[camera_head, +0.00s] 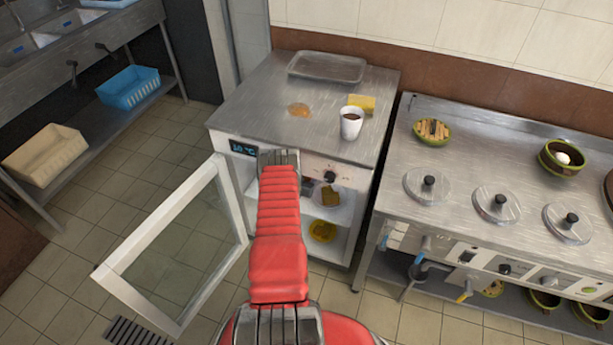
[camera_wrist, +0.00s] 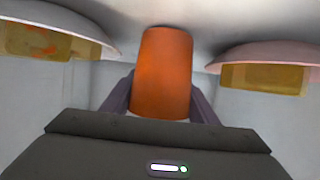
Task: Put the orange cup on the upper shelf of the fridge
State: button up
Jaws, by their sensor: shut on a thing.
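The orange cup (camera_wrist: 163,72) is between the two dark fingers of my gripper (camera_wrist: 161,95), which is shut on it. The wrist view appears upside down, and the cup's narrower end meets or nearly meets a pale shelf surface (camera_wrist: 205,22); I cannot tell whether it touches. The fridge (camera_head: 252,149) stands under a steel counter with its glass door (camera_head: 185,250) open to the left. My red arm reaches into it, hiding the gripper and cup in the head view.
A yellow bowl (camera_head: 322,231) is on the lower shelf. A white cup (camera_head: 351,122) and a tray (camera_head: 327,67) stand on the counter. A stove (camera_head: 460,160) is at right.

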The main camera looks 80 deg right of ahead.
jog(key=o, duration=1.2)
jog(key=shift+r, duration=0.1)
jog(key=shift+v, duration=6)
